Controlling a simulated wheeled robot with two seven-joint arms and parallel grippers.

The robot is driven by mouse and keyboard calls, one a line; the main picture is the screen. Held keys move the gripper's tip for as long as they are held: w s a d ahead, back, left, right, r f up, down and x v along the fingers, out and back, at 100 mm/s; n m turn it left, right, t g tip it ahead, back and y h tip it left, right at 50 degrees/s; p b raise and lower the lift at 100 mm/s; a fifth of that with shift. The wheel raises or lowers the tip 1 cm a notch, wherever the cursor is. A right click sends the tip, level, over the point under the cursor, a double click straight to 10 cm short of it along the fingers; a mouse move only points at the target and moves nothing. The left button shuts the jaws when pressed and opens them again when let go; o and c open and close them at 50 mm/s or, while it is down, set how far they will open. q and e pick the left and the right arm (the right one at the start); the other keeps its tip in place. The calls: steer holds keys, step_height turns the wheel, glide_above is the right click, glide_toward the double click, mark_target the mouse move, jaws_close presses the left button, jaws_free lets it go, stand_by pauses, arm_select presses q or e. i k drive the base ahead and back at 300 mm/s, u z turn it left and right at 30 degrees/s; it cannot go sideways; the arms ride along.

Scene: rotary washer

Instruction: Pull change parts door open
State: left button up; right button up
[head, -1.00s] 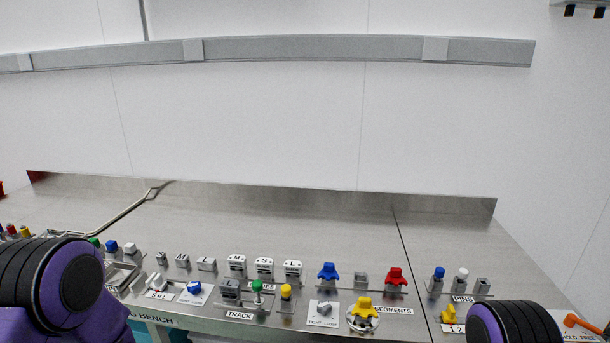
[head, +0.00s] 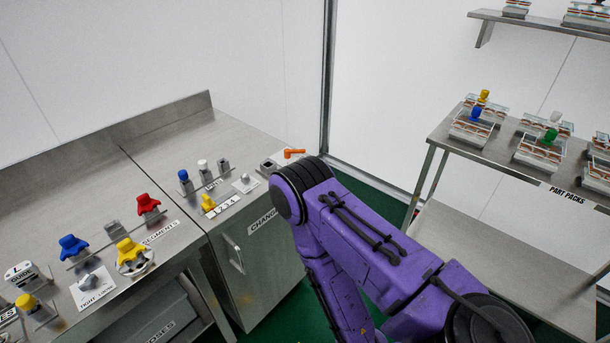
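The change parts door (head: 246,272) is the metal front of the cabinet under the right end of the bench. It looks shut. A bar handle (head: 234,254) stands upright near its left edge. A label starting "CHANG" (head: 262,222) sits above the door, and my purple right arm hides the rest of it. The arm reaches across the right side of the door, with its elbow beside the bench corner. My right gripper is not visible. My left gripper and arm are out of the picture.
The steel bench (head: 165,135) carries red (head: 148,205), blue (head: 72,248) and yellow (head: 131,254) parts. An orange-handled tool (head: 293,153) lies at its right end. A part packs table (head: 450,140) stands at right. Green floor (head: 350,186) shows between them.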

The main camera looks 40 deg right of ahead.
mark_target(259, 262)
steer(key=z, duration=1)
steer(key=k, duration=1.25)
steer(key=z, duration=0.7)
steer(key=i, duration=1.2)
steer(key=u, duration=0.35)
